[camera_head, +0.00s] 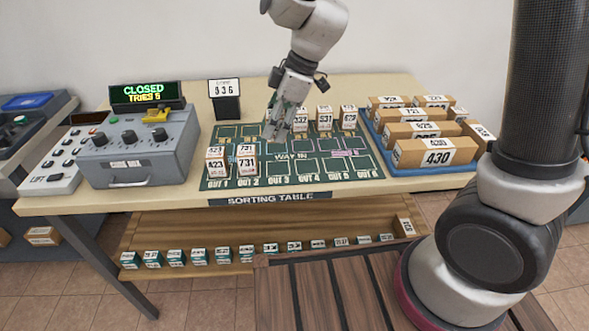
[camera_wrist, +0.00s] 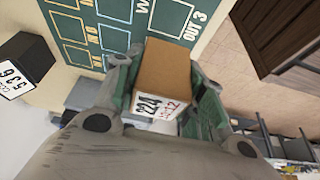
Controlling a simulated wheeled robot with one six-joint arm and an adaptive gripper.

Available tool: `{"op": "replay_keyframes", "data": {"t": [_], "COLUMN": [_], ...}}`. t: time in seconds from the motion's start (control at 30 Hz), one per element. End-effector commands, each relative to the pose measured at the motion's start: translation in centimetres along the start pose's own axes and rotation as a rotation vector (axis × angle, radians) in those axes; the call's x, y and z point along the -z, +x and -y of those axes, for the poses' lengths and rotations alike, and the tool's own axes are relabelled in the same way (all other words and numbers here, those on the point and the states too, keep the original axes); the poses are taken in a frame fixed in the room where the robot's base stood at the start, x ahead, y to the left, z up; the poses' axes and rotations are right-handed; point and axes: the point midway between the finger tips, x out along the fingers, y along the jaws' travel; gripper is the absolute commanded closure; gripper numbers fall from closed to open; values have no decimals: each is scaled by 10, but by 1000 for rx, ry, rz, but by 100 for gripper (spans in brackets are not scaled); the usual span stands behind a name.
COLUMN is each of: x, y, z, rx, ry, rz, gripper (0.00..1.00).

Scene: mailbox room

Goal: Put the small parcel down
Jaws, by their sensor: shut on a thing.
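My gripper (camera_head: 277,132) is over the middle-left of the green mat (camera_head: 312,168) on the sorting table. In the wrist view, my gripper (camera_wrist: 160,95) is shut on a small brown parcel (camera_wrist: 166,66) with a white label that seems to read 224. The parcel is between both fingers, and the mat's OUT 3 lettering shows beyond it. In the head view the gripper mostly hides the held parcel. I cannot tell whether it touches the mat.
Small parcels stand at OUT 1 (camera_head: 216,161) and OUT 2 (camera_head: 246,160); several more stand along the mat's back. A blue tray (camera_head: 376,150) of larger parcels is right.

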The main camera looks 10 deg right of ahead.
Motion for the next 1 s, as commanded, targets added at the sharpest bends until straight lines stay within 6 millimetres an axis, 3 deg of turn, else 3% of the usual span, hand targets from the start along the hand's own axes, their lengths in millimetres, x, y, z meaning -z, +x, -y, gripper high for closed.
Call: {"op": "replay_keyframes", "data": {"t": [0.2, 0.53, 1.0], "x": [-18, -34, -38], "y": [40, 79, 90], "z": [2, 1, 1], "rx": [7, 5, 3], "ry": [-6, -6, -8], "rz": [4, 3, 1], "gripper": [86, 86, 86]}}
